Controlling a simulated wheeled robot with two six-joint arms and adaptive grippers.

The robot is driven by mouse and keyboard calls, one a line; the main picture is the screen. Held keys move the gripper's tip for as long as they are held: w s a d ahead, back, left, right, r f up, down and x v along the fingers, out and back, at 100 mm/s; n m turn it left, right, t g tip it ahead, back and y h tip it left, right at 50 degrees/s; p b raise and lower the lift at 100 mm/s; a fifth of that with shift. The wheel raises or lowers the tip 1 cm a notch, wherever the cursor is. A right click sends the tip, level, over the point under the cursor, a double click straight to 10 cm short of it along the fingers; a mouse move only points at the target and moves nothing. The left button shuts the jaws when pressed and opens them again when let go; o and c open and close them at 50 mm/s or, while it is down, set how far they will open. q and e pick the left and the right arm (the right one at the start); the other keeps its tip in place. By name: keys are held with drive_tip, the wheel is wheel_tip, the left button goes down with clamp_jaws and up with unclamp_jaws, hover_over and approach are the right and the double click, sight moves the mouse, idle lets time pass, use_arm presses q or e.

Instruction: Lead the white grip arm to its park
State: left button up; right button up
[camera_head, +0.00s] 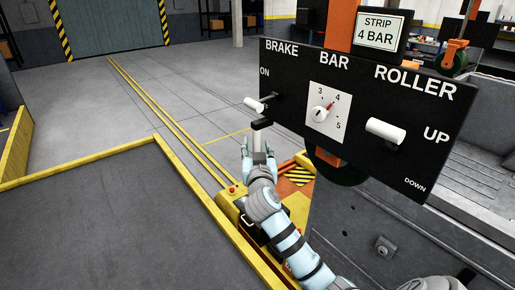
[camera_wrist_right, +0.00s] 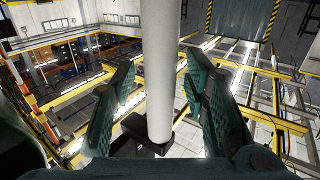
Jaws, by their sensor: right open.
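The white grip (camera_head: 259,141) stands upright below a black arm end (camera_head: 262,123) at the lower left of the black control panel (camera_head: 290,80). My right gripper (camera_head: 258,152) is around this grip, with its fingers on either side. In the right wrist view the white grip (camera_wrist_right: 160,60) runs between the open fingers of my right gripper (camera_wrist_right: 159,75), with gaps on both sides. A black block (camera_wrist_right: 150,134) is at the grip's lower end in that view. My left gripper is not in view.
The panel carries a white brake handle (camera_head: 254,105) near ON, a bar dial (camera_head: 320,114) with its red pointer toward 4, and a white roller handle (camera_head: 385,131) near UP. A sign (camera_head: 380,31) reads STRIP 4 BAR.

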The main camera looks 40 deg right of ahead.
clamp_jaws()
drive_tip(key=shift+w, duration=0.1)
idle(0.3)
